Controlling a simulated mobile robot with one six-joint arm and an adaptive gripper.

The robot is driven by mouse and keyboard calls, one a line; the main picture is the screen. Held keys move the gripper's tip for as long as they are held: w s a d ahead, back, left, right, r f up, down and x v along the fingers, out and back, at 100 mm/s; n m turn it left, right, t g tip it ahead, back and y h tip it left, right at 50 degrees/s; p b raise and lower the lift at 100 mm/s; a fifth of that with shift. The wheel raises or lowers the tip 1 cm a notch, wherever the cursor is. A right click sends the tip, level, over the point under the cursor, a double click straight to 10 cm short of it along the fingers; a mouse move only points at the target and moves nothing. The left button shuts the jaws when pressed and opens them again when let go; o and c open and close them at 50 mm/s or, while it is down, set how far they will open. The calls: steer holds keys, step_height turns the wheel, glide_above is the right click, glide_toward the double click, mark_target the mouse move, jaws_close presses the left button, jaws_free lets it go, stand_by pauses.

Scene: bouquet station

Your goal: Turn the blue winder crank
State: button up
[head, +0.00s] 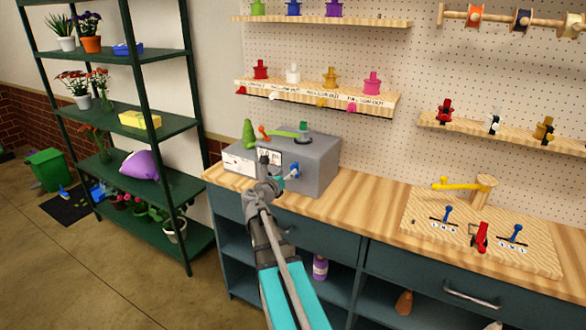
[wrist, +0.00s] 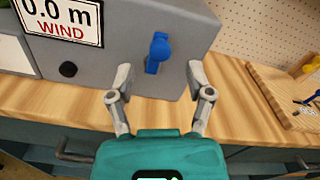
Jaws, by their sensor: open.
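The blue winder crank (wrist: 153,66) is on the front face of the grey winder box (wrist: 101,62), with a round blue knob at its upper end. In the head view the crank (head: 293,171) shows just right of my gripper, on the box (head: 318,168) on the bench. My gripper (wrist: 160,82) is open and empty, its two fingers apart on either side of the crank in the wrist view. I cannot tell whether the fingers reach the crank's depth. A sign reading "0.0 m WIND" (wrist: 62,16) is on the box, left of the crank.
The wooden bench top (head: 365,195) runs right to a board (head: 470,240) with levers and a yellow arm. Shelves of coloured dispensers (head: 315,95) hang above.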

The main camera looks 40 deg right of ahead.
mark_target(292, 168)
steer(key=shift+x, duration=2.3)
jaws_close()
